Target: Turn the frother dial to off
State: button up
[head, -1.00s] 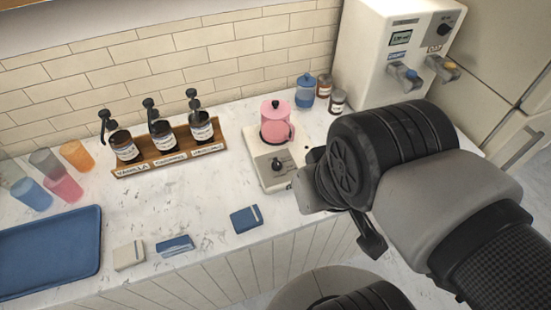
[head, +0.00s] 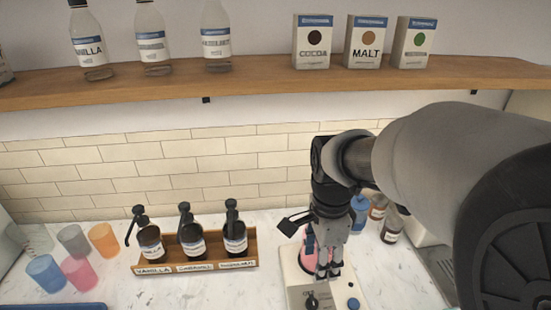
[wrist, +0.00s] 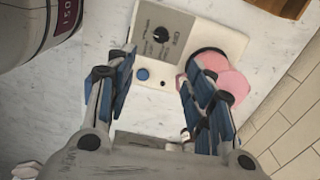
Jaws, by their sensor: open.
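The frother is a cream base (head: 296,285) with a pink pitcher (head: 308,252) on it, on the marble counter. Its black dial (head: 311,302) is on the front face, near the bottom edge of the head view. The dial also shows in the wrist view (wrist: 161,35), beyond the fingertips; its exact setting is too small to read. A blue button (wrist: 143,74) sits beside the dial panel. My gripper (head: 328,272) points down over the frother, in front of the pitcher. In the wrist view its fingers (wrist: 155,72) are apart and empty, and I see no contact with the dial.
A wooden rack (head: 195,268) of pump bottles stands left of the frother, with coloured cups (head: 76,272) farther left. A blue-lidded jar (head: 359,212) and brown jars (head: 392,226) stand close behind on the right. A shelf (head: 200,84) with bottles and boxes runs above.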

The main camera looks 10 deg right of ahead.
jog(key=b, duration=0.6)
send_near(313, 300)
jog(key=shift+m, duration=0.4)
notch_tip(313, 300, down, 10)
jog(key=shift+w+r, duration=0.15)
jog(key=shift+r, duration=0.05)
jog(key=shift+c, duration=0.3)
jog(key=c, duration=1)
